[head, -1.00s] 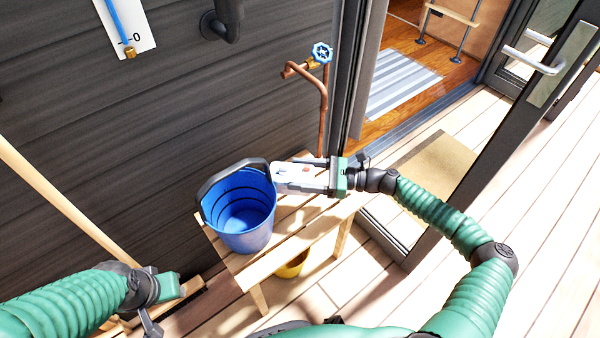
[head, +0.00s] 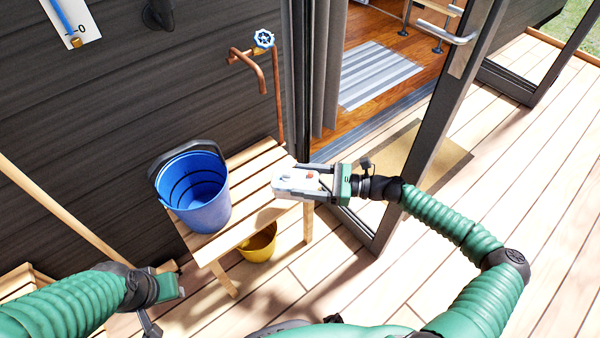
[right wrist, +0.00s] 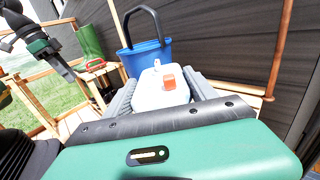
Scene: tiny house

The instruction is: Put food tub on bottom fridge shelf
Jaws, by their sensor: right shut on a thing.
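The food tub (head: 292,180) is a small white tub with an orange-red mark. My right gripper (head: 306,183) is shut on it and holds it above the right part of the wooden bench, to the right of the blue bucket. In the right wrist view the tub (right wrist: 152,92) sits between the grey fingers. My left gripper (head: 168,288) is low at the left, away from the tub, and its jaw opening is not clear. No fridge or shelf shows in these views.
A blue bucket (head: 205,205) stands on the slatted bench (head: 258,160), with a yellow bucket (head: 258,243) below. A glass door (head: 432,130) stands open by the doorway, near my right arm. A striped rug (head: 378,75) lies inside. The deck at right is clear.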

